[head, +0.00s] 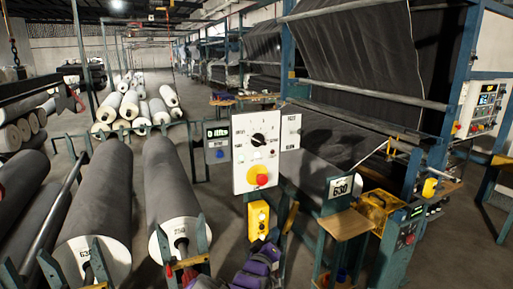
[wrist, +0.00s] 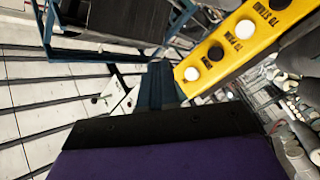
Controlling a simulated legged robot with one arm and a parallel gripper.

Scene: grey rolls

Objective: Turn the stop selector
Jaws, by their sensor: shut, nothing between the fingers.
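The selector is a black rotary knob (head: 259,140) on a white control panel (head: 242,160) in the middle of the head view. Its pointer's exact setting is too small to read. A red mushroom button (head: 262,179) on a yellow disc sits below it on the same panel. My gripper (wrist: 161,84) is shut and empty in the wrist view, its dark fingers pointing up the picture. My purple arm shows at the bottom of the head view, below the panel. The knob cannot be made out in the wrist view.
A yellow button box (head: 258,220) hangs below the panel; it also shows close to my fingers in the wrist view (wrist: 222,50). Floor is open at far right.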

